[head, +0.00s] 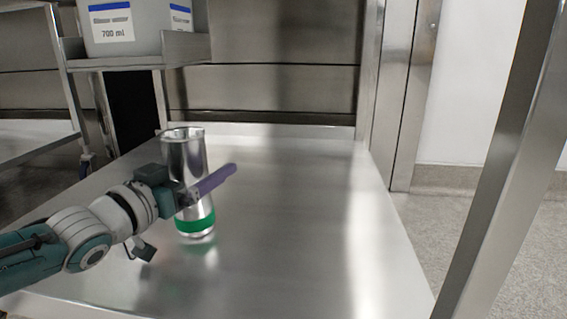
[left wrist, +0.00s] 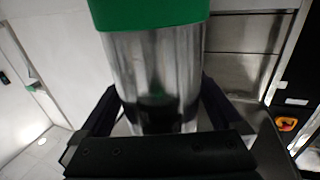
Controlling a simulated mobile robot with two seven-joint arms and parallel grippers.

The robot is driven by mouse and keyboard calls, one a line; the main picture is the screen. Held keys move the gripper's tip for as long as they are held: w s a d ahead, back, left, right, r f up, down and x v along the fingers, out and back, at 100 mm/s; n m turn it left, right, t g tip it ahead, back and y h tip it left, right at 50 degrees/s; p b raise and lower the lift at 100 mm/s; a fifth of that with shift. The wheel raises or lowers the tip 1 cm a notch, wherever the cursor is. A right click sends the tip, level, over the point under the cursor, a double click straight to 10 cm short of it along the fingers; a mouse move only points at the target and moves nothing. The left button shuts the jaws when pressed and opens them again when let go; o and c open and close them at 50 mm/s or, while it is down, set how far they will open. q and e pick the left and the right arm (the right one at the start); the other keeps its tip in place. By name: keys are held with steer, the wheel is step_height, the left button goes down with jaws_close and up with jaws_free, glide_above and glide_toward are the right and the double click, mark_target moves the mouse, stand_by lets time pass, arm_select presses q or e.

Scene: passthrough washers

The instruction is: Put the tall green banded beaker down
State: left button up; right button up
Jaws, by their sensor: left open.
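In the left wrist view the beaker (left wrist: 150,70) fills the space between the dark fingers, green band at the top. The jaws are open. My right gripper is in neither view.
A shelf (head: 140,62) at the back left holds a grey container (head: 135,40) labelled 700 ml. A steel post (head: 505,160) rises at the right. The table's middle and right are clear.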

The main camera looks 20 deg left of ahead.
mark_target(189, 184)
arm_select(q)
steer(key=shift+s+r, duration=0.15)
steer(key=shift+r, duration=0.15)
steer(key=s+p, duration=0.5)
steer(key=s, duration=0.2)
steer(key=shift+a+f, duration=0.15)
steer(key=shift+a, duration=0.25)
steer(key=shift+s, duration=0.1)
